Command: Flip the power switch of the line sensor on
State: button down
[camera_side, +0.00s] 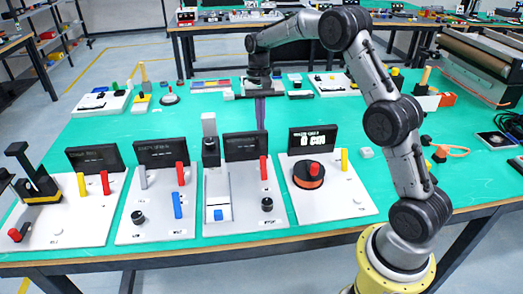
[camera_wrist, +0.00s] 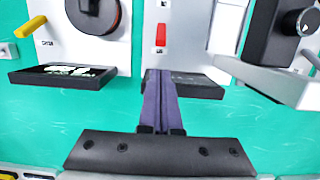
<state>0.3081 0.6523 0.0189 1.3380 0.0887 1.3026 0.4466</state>
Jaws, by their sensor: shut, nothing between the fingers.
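Several white modules with dark screens stand along the near edge of the green table. I cannot read which one is the line sensor. My gripper (camera_side: 261,126) is shut and empty, pointing down just behind the screen (camera_side: 246,147) of the third module from the left (camera_side: 243,200).
The two left modules carry red levers (camera_side: 104,182) (camera_side: 181,173). Green table (camera_side: 200,112) lies clear behind the screens; more devices stand farther back.

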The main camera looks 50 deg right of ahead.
aim_at(264, 168)
jog(key=f, duration=0.3)
jog(key=s+a+f, duration=0.1)
jog(key=f, duration=0.5)
jog(key=shift+s+a+f, duration=0.15)
jog(key=shift+f, duration=0.2)
jog(key=shift+s+a+r, duration=0.1)
dwell(0.3)
jog(key=shift+s+a+r+t+h, duration=0.1)
jog(key=shift+r+t+h, duration=0.05)
jog(key=shift+t+h, duration=0.15)
